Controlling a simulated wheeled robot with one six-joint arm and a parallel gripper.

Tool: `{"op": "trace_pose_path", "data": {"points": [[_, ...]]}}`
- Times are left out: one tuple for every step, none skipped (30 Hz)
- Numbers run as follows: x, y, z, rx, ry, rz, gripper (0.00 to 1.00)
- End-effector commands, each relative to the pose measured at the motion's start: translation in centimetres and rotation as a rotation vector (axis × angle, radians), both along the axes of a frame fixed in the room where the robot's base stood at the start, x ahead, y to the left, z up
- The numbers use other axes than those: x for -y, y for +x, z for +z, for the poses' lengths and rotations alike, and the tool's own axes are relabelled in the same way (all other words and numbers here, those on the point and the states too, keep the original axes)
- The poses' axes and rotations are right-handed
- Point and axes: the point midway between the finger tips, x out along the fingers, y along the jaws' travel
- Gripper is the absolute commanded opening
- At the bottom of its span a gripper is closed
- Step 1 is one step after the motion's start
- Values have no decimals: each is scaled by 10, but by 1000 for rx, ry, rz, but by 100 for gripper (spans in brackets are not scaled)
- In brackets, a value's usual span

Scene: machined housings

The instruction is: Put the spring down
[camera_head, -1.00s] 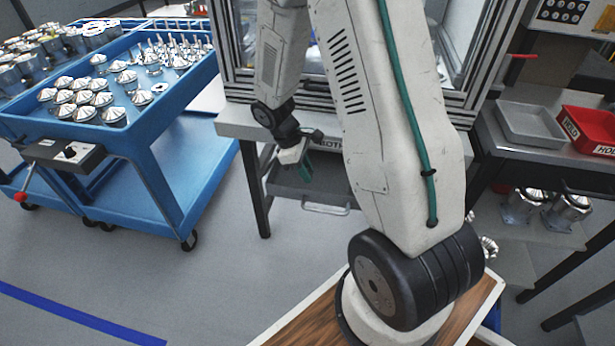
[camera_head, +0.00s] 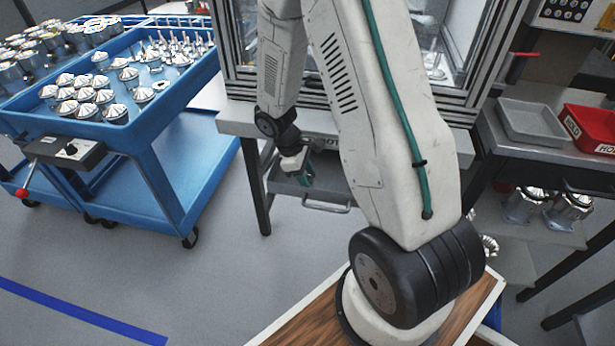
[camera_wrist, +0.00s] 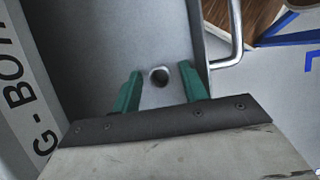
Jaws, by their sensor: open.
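My gripper (camera_head: 304,176) hangs over the grey tray (camera_head: 285,188) under the workbench front. In the wrist view, the two green fingers of my gripper (camera_wrist: 158,88) are open and apart. Between them is a small round ring with a dark centre, which looks like the spring (camera_wrist: 160,76) seen end-on. It sits over the tray's grey floor (camera_wrist: 105,50), with a gap to each finger. I cannot tell its height. The spring cannot be made out in the head view.
The tray has a metal handle (camera_head: 326,204). A lettered strip (camera_wrist: 28,95) runs along its other side. A blue cart (camera_head: 150,130) with several metal parts stands at left. A grey bin (camera_head: 531,122) and a red bin (camera_head: 592,128) sit on the right bench.

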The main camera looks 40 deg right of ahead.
Motion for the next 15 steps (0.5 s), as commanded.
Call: {"op": "trace_pose_path", "data": {"points": [[0,1,4,2,0,-1,43],[-1,2,6,2,-1,0,43],[-2,4,11,4,-1,0,43],[-3,6,15,5,-1,1,43],[-4,8,21,5,-2,1,43],[-6,10,28,6,-1,1,43],[-8,12,34,6,-1,1,43],[-10,14,41,7,-2,2,43],[-12,17,49,6,-1,2,43],[-13,19,55,6,-1,1,43],[-15,20,61,6,-1,1,43],[-17,23,69,6,-1,1,43],[-18,25,75,6,-1,1,43],[-20,27,80,6,-1,2,43],[-22,28,87,5,-1,2,43]]}}
